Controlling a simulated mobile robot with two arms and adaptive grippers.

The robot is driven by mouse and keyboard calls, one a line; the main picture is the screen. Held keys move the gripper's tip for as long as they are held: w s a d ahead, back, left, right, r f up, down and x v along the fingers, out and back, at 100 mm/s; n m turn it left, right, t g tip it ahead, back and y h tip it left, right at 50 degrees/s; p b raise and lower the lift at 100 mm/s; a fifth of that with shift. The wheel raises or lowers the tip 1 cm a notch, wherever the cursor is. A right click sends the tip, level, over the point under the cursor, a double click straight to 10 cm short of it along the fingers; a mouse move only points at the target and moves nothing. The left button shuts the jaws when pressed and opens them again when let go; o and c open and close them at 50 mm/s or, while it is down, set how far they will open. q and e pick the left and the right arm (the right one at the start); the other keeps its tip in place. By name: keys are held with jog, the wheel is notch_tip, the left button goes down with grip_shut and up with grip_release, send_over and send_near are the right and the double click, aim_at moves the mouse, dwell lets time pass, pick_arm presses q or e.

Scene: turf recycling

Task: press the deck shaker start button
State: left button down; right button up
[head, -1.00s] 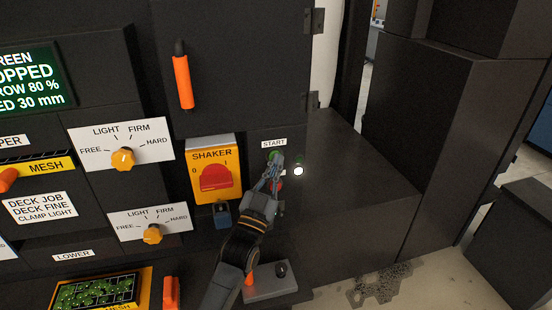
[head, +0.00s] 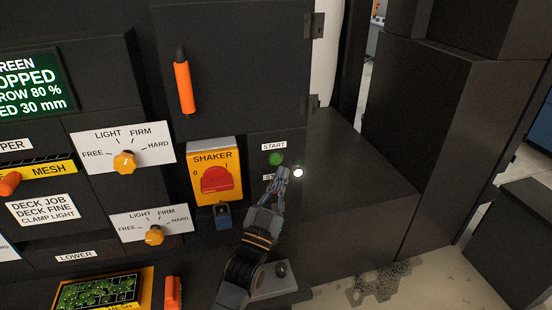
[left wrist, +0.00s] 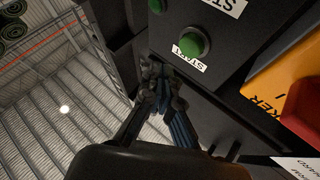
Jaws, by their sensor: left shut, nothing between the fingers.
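The green start button (head: 276,158) sits under a START label (head: 274,146) on the dark panel, right of the shaker switch. My left gripper (head: 283,172) is shut and empty, just below and right of the button, apart from it in the picture. In the left wrist view the green button (left wrist: 193,43) shows with its label upside down, and my shut fingertips (left wrist: 160,70) are beside the label. Whether they touch the panel I cannot tell. A second label below START is mostly hidden behind my gripper. My right gripper is not in view.
The yellow shaker switch (head: 214,170) with a red knob is left of the button. A white light (head: 298,172) glows close to my fingertips. A blue padlock-like piece (head: 222,216) hangs below the switch. The green screen (head: 32,80) reads "OPPED". A dark block stands to the right.

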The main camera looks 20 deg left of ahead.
pick_arm(q)
jog(key=shift+s+d, duration=0.75)
jog(key=shift+s, duration=0.35)
jog(key=shift+f, duration=0.1)
